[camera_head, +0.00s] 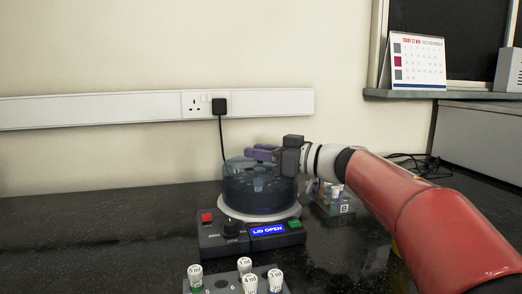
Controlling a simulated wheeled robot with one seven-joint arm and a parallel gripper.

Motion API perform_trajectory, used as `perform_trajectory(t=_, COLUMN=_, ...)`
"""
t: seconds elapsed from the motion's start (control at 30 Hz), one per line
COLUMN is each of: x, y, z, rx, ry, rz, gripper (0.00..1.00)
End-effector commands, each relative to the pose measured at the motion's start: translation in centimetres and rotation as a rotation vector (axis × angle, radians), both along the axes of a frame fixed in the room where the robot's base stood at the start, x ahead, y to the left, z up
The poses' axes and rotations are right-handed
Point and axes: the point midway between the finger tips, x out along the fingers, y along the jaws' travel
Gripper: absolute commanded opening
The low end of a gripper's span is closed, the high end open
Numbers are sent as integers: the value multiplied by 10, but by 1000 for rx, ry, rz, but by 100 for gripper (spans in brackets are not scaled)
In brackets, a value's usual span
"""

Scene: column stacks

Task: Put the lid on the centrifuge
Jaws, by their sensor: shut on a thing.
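The centrifuge (222,240) stands on the dark worktop, with a white round rim and a front panel. Its blue display reads "LID OPEN", between a red button and a green button. The lid (258,188) is a dark, see-through dome. It sits over the centrifuge's round bowl; I cannot tell whether it touches the rim all round. My gripper (272,154) is at the top of the lid, reaching in from the right. It is shut on the lid's purple handle (256,154). The fingertips partly hide the handle.
A rack with several white-capped tubes (247,284) stands in front of the centrifuge. Another tube rack (336,205) is close on its right, partly behind my arm. A black cable runs from the wall socket (196,104) down behind the lid. The worktop at left is clear.

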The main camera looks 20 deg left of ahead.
Motion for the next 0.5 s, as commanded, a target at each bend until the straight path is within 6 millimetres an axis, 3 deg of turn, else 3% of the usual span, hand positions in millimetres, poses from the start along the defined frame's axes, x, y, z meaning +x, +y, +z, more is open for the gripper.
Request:
perform_trajectory(t=0.33, x=0, y=0, z=-1, rx=0, ry=-1, rz=0, gripper=0)
perform_trajectory(t=0.37, x=0, y=0, z=-1, rx=0, ry=-1, rz=0, gripper=27)
perform_trajectory(t=0.5, x=0, y=0, z=-1, rx=0, ry=-1, rz=0, gripper=46)
